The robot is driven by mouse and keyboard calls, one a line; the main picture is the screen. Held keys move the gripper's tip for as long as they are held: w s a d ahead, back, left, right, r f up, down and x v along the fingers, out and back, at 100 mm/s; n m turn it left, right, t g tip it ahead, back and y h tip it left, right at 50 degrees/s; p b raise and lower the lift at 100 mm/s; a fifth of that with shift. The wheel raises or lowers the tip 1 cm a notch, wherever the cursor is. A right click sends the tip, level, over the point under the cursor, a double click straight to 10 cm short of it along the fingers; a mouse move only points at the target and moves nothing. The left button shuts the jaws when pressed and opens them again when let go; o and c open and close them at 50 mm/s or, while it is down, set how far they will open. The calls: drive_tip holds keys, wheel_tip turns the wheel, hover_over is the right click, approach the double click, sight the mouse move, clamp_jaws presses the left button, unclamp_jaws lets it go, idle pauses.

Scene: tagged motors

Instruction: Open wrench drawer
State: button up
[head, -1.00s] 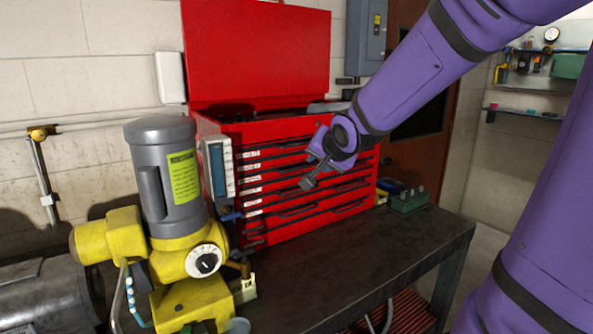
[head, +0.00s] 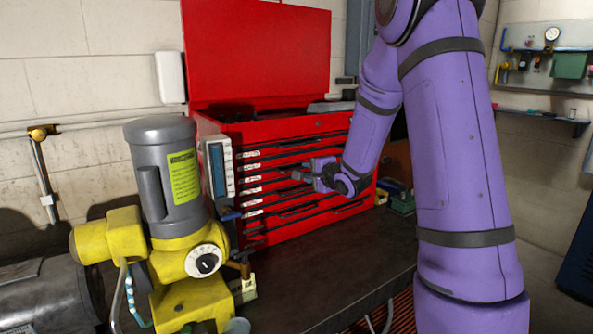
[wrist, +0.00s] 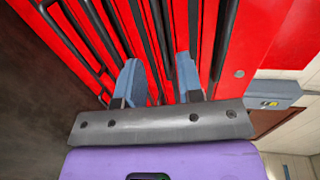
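The red tool chest (head: 280,140) stands on the dark bench with its lid raised. Its front has several drawers with dark handle strips and small white labels at their left ends; the labels are too small to read, so I cannot tell which is the wrench drawer. All the drawers look shut. My gripper (head: 305,172) is in front of the right half of the drawer fronts, at mid height. In the wrist view my gripper's two fingers (wrist: 160,80) are apart, with nothing between them but the drawer fronts (wrist: 175,35) beyond. Whether a fingertip touches a handle is unclear.
A grey and yellow motor machine (head: 170,200) stands left of the chest. The bench top (head: 330,255) in front of the chest is mostly clear.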

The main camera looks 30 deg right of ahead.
drive_tip(key=x, duration=0.8)
clamp_jaws()
